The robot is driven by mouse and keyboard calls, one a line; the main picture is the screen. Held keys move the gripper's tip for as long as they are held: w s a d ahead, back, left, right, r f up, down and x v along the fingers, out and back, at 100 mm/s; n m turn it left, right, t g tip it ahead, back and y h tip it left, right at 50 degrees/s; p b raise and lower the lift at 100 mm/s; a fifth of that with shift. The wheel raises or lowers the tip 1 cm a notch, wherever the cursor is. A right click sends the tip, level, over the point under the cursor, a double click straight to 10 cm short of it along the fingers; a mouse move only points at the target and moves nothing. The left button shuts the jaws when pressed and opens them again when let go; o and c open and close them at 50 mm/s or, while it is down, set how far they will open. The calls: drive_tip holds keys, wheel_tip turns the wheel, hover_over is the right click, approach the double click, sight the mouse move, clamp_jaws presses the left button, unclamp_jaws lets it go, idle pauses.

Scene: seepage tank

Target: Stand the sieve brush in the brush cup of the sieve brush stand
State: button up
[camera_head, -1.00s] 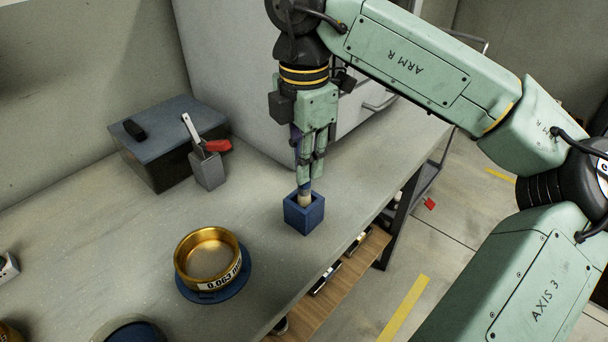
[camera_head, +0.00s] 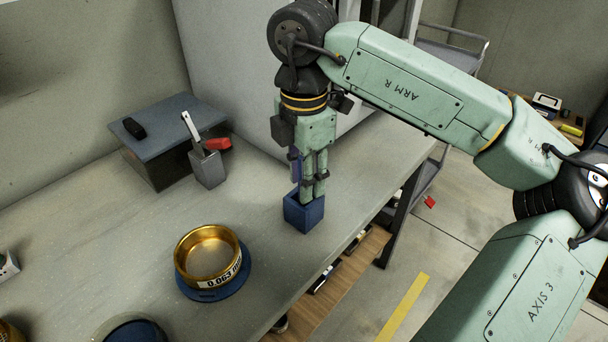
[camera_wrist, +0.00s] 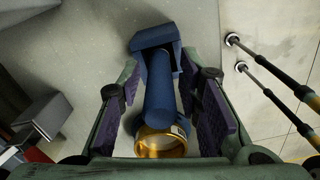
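The sieve brush shows in the wrist view as a blue handle (camera_wrist: 160,90) running between my finger pads to the blue brush cup. In the head view my fingers hide most of the brush. The brush cup is the square blue box (camera_head: 303,215) near the table's front edge; it shows also in the wrist view (camera_wrist: 155,37). The brush's lower end is hidden in the cup. My gripper (camera_head: 309,190) points down at the cup's mouth. Its pads stand apart from the handle, with a gap on both sides, so it is open around the brush.
A brass sieve (camera_head: 212,253) on a blue base (camera_head: 243,277) stands left of the cup. A grey holder (camera_head: 207,170) with a scoop and a red-handled tool stands behind, beside a dark box (camera_head: 170,140). The table between them is clear.

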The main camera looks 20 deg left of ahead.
drive_tip(key=shift+r+p, duration=0.25)
drive_tip(key=shift+p, duration=0.35)
drive_tip(key=shift+w+r+b, duration=0.1)
drive_tip(key=shift+r+b, duration=0.25)
drive_tip(key=shift+b, duration=0.15)
drive_tip(key=r, duration=0.3)
drive_tip(key=r+b, duration=0.1)
drive_tip(key=r, duration=0.2)
drive_tip(key=r+b, duration=0.1)
drive_tip(key=r, duration=0.2)
drive_tip(key=shift+w+d+r, duration=0.1)
drive_tip(key=shift+w+r, duration=0.2)
drive_tip(key=shift+r, duration=0.05)
drive_tip(key=shift+s, duration=0.1)
